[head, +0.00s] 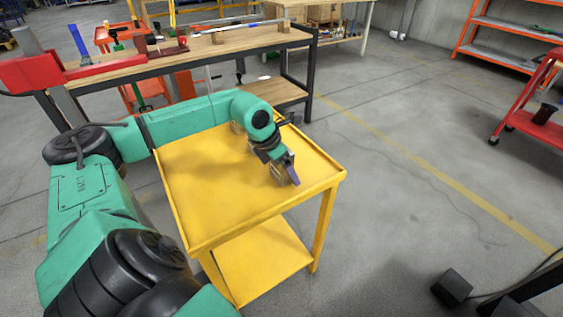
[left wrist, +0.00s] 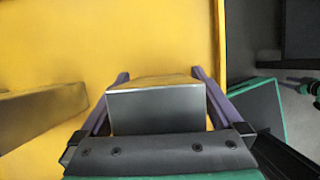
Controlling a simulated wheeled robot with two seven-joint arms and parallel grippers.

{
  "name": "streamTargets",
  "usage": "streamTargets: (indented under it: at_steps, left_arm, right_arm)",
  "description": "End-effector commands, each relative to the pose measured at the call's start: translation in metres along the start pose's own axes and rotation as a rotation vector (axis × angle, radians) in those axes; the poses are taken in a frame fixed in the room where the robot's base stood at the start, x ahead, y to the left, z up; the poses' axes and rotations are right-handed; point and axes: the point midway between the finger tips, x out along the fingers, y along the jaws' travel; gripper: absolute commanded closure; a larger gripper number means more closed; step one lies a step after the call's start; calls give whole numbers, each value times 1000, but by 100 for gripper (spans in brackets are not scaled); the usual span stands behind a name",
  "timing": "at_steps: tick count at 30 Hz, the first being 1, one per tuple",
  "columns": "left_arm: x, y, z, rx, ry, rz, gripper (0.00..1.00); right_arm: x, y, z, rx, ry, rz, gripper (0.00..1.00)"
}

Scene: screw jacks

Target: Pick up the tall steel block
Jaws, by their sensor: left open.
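A steel block (left wrist: 155,110) stands on the yellow cart between the two purple fingers of my left gripper (left wrist: 160,76). The fingers are open, one on each side of it; I cannot tell whether either touches it. In the head view my left gripper (head: 286,174) is low over the cart top near its right edge, and hides most of this block. A second block (left wrist: 40,116) lies to the left in the left wrist view, apart from the gripper. It shows partly behind my left arm in the head view (head: 237,127). My right gripper is out of view.
The yellow cart (head: 215,215) has a raised rim and a lower shelf. A wooden workbench (head: 235,42) with tools stands behind it. Orange shelving (head: 510,27) and a red cart (head: 530,122) are at the right. The front of the cart top is clear.

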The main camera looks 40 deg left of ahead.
Motion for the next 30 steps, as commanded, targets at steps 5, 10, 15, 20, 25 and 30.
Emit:
streamTargets:
  at_steps: [5, 10, 15, 20, 25, 30]
  left_arm:
    - [2, 1, 0, 0, 0, 2, 0]
    - [2, 0, 0, 0, 0, 2, 54]
    - [2, 0, 0, 0, -1, 1, 100]
    - [0, 1, 2, 0, -5, 2, 100]
    - [-3, 1, 3, 0, -6, 2, 100]
    - [-21, 1, 12, 0, -10, 3, 100]
  right_arm:
    - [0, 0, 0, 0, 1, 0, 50]
    - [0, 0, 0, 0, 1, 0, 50]
    - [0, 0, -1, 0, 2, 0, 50]
    - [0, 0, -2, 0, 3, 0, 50]
    - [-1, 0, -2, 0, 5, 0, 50]
    - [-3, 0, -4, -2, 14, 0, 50]
